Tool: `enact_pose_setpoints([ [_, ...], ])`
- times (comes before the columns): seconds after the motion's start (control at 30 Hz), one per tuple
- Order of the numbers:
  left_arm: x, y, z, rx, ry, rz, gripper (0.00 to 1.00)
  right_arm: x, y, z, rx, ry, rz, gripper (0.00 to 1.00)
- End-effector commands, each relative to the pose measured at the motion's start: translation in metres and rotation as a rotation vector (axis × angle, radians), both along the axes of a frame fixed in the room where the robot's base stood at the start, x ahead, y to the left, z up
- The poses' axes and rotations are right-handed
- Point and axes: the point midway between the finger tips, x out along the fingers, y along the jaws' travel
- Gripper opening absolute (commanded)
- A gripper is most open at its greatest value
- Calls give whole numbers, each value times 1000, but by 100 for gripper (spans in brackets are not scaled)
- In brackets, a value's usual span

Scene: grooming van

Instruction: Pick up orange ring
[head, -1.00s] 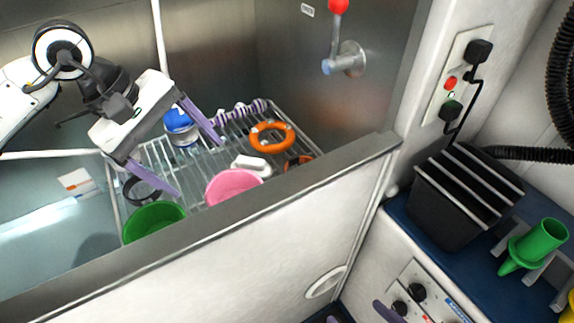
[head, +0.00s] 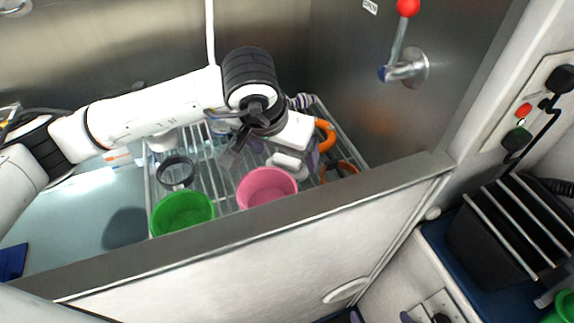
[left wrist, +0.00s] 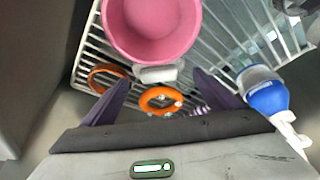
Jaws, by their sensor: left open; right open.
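The orange ring (head: 329,131) lies on the wire rack near its right side, partly hidden behind my left gripper in the head view. My left gripper (left wrist: 163,78) is open and empty, above the rack and apart from the ring. My right gripper (head: 381,316) shows only as purple fingertips at the bottom edge of the head view; it is open, away from the tub.
On the rack (head: 225,190) are a pink bowl (head: 262,188), a green bowl (head: 182,212), a black ring (head: 175,172), a white block (left wrist: 157,73), a darker orange ring (left wrist: 104,72) and a blue-white bottle (left wrist: 266,96). The tub's front wall (head: 390,178) stands in front.

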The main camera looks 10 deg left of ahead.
Motion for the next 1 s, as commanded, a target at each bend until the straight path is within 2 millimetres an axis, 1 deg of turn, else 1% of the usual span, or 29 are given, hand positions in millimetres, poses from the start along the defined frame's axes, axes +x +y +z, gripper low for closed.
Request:
enact_pose_setpoints([
  [0.03,1,-2,-8,-1,6,1,83,0,-1,3,0,0,-1,83],
  [0.1,6,-3,-17,-1,4,0,83,0,-1,3,-1,-1,-2,83],
  [0.2,10,-3,-26,-1,2,1,83,0,-1,4,0,-1,-3,83],
  [0.47,12,-3,-29,-1,0,1,83,0,-2,3,0,-2,-3,83],
  [0.5,11,-3,-29,-1,0,1,80,0,-2,3,0,-2,-3,83],
  [0.67,11,-3,-29,-1,0,1,53,0,-2,3,-1,-1,-4,83],
  [0.7,12,-3,-28,-1,-1,1,50,0,-2,3,-1,-1,-4,83],
  [0.9,12,-3,-27,-2,-2,1,50,0,-2,2,-1,0,-4,83],
  [1.0,13,-3,-20,-2,-4,1,50,0,-2,2,-1,0,-4,83],
])
